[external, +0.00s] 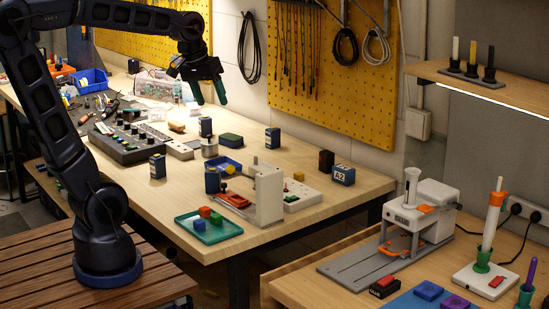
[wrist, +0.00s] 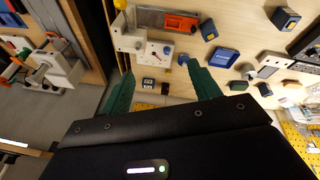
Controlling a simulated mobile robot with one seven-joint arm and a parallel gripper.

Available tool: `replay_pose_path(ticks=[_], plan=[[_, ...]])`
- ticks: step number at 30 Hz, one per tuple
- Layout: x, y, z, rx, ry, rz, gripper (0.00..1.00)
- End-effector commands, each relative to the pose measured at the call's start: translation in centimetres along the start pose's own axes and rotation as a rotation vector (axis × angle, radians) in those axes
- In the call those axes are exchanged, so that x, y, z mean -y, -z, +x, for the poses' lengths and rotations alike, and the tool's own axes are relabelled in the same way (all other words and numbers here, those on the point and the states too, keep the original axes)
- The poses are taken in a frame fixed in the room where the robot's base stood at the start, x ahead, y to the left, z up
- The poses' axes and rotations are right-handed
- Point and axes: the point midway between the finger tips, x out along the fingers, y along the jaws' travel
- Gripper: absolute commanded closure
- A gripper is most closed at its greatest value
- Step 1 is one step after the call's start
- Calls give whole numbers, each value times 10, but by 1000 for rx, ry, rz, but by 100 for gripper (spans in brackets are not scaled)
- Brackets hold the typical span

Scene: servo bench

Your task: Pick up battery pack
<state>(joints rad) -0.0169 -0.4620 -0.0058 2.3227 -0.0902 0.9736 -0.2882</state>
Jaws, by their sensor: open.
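My gripper (external: 209,94) is open and empty, high above the back of the wooden bench, with its green fingers pointing down. Both fingers also show in the wrist view (wrist: 160,68), with nothing between them. Several dark blue blocks with pale labels could be the battery pack; I cannot tell which. One marked A2 (external: 343,175) lies at the bench's right end. Others stand at the middle back (external: 272,138), below my gripper (external: 206,127) and nearer the front (external: 157,166). A black and red block (external: 326,160) stands beside the A2 block.
A white clamp fixture (external: 266,193) stands near the front right of the bench, by a green tray (external: 208,230) with coloured blocks. A dark mixer-like panel (external: 140,139) is at left. A green box (external: 231,139) lies at the back. The pegboard wall (external: 375,105) rises behind.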

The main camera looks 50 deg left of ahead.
Motion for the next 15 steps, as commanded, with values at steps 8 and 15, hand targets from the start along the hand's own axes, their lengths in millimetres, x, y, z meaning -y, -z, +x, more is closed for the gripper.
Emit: replay_pose_path(ticks=[8,15], plan=[[-31,71,24,73,-16,-220,38],[-54,129,57,134,-23,-412,38]])
